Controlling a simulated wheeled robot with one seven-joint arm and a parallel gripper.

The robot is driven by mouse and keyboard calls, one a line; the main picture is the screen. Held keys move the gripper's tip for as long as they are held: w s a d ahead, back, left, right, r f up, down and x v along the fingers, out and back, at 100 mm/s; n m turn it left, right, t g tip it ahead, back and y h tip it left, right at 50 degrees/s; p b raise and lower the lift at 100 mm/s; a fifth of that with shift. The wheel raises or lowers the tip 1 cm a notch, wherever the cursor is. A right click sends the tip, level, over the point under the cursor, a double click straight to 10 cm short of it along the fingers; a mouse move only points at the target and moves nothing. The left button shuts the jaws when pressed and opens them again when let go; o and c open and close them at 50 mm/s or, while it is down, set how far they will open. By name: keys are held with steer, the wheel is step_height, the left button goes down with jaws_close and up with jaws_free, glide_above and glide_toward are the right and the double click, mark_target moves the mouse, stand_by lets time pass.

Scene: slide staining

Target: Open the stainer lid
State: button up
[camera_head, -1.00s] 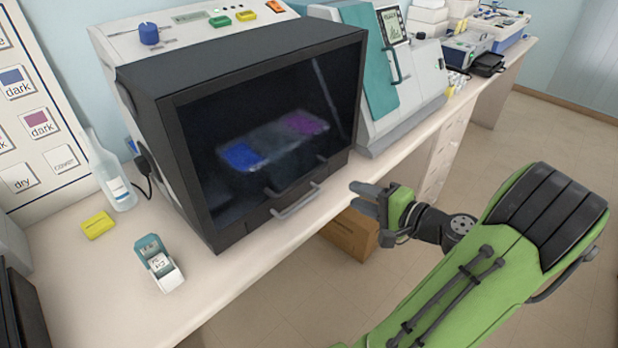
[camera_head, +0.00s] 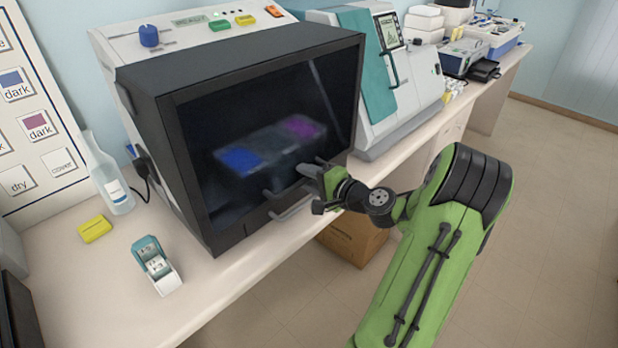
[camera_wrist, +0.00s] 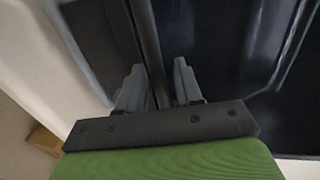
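The stainer (camera_head: 150,200) stands on the bench with its dark glass lid (camera_head: 235,110) shut across the front. A grey bar handle (camera_head: 290,208) sits low on the lid, and its reflection shows in the glass. My gripper (camera_head: 312,168) is at the lower right of the lid, by the right end of the handle. In the wrist view my two fingers (camera_wrist: 158,85) are apart, with a dark bar (camera_wrist: 148,45) running between them. A gap shows beside the bar; I cannot tell whether it is the handle or the lid's edge. Blue and purple patches show faintly behind the glass.
A teal and white machine (camera_head: 375,85) stands close to the stainer's right. A small slide box (camera_head: 157,265), a yellow block (camera_head: 95,229) and a clear bottle (camera_head: 108,180) are on the left bench. A cardboard box (camera_head: 352,236) is below the bench.

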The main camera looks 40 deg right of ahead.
jaws_close()
